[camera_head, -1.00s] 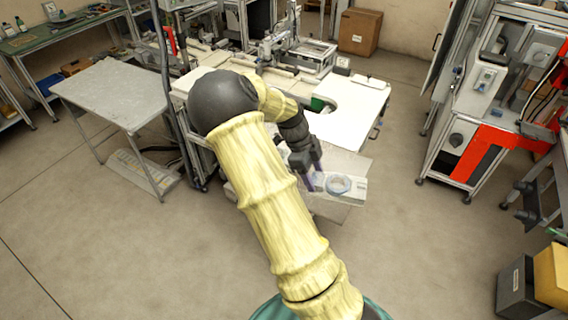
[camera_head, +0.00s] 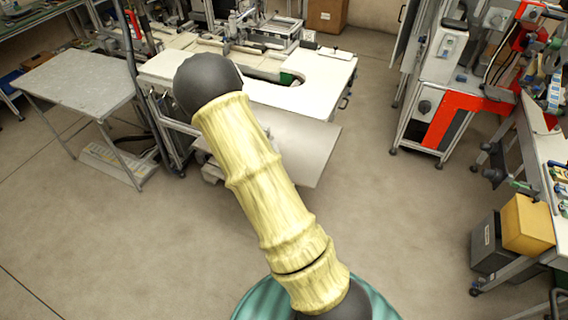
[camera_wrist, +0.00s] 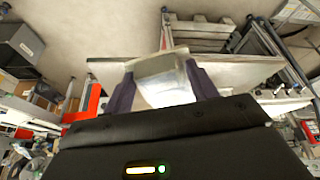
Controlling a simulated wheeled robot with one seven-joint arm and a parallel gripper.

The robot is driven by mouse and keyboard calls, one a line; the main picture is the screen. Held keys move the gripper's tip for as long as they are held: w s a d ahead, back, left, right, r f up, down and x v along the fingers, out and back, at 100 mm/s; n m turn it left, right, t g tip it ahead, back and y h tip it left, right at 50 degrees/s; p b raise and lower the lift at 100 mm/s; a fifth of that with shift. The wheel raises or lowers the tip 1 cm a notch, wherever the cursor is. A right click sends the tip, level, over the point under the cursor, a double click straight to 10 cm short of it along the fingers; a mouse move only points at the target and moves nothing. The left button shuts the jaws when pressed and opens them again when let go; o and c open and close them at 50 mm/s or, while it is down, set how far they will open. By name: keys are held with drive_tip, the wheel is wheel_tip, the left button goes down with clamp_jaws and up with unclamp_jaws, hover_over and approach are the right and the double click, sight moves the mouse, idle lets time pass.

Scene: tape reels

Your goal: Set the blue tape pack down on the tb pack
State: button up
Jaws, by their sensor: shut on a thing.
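My gripper (camera_wrist: 162,92) shows in the wrist view, its two dark purple fingers shut on a pale, see-through pack (camera_wrist: 160,68). I take this for the blue tape pack, but no blue ring shows on it from this side. In the head view my own pale yellow arm hides the gripper and the pack. I cannot make out the tb pack in either view.
A white machine table (camera_head: 318,97) with a lower pale panel (camera_head: 300,150) stands beyond my arm. A grey table (camera_head: 75,85) is at left. A red and white machine (camera_head: 450,115), yellow box (camera_head: 527,224) and cluttered bench (camera_head: 553,152) are at right. Floor between is clear.

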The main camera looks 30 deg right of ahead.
drive_tip(key=a+f+n+t+y+b, duration=0.1)
drive_tip(key=a+f+n+y+b, duration=0.1)
drive_tip(key=a+f+n+b, duration=0.4)
wheel_tip(320, 180, down, 4)
drive_tip(key=a+n, duration=0.1)
drive_tip(key=a, duration=0.2)
drive_tip(key=shift+f+y, duration=0.2)
drive_tip(key=shift+y, duration=0.2)
drive_tip(key=shift+d, duration=0.1)
